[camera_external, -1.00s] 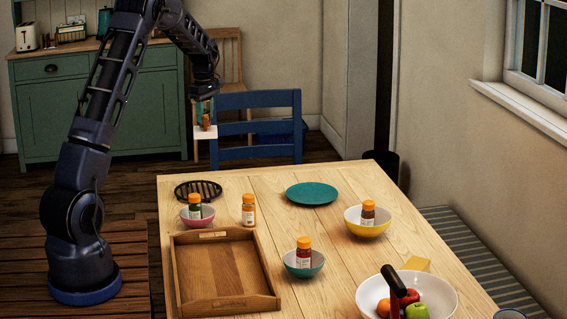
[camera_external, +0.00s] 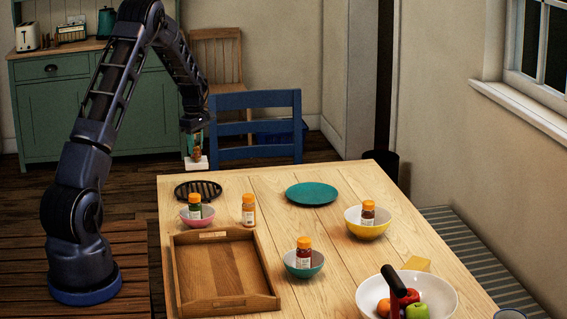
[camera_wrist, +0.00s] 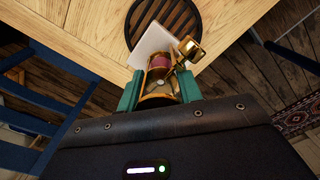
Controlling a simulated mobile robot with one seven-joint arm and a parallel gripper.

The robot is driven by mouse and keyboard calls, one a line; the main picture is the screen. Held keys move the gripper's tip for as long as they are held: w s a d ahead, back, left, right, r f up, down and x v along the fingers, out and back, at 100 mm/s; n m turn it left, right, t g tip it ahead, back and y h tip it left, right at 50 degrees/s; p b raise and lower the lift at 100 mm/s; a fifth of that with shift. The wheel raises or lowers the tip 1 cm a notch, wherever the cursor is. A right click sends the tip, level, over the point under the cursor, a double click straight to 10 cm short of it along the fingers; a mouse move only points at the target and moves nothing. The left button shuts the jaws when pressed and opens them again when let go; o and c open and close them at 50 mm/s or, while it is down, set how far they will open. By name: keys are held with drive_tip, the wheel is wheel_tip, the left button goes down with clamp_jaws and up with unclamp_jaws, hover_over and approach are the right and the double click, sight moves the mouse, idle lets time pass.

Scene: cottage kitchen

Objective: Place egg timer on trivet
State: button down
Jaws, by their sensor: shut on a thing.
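The egg timer (camera_wrist: 161,72) has a brass frame, a reddish part inside and what looks like a white square plate at its far end. My gripper (camera_wrist: 158,90) has its teal fingers shut on the timer's brass part. In the external view, the gripper (camera_external: 195,139) points down and holds the egg timer (camera_external: 196,163), white end lowest, in the air near the table's far left corner. The black, round, slatted trivet (camera_external: 198,190) lies on that corner, just below the timer in the picture. The wrist view shows the trivet (camera_wrist: 174,20) beyond the white plate, partly hidden by it.
A pink bowl (camera_external: 199,219) with a bottle stands close in front of the trivet. A loose orange-capped bottle (camera_external: 248,211) and a wooden tray (camera_external: 180,277) are nearby. A teal plate (camera_external: 311,194) lies right of the trivet. A blue chair (camera_external: 256,101) stands behind the table.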

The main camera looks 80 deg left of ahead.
sight(196, 166)
drive_tip(key=shift+f, duration=4)
drive_tip(key=shift+f, duration=0.15)
drive_tip(key=c, duration=0.9)
unclamp_jaws()
drive_tip(key=shift+c, duration=0.2)
wheel_tip(196, 166, up, 12)
drive_tip(key=shift+r, duration=0.1)
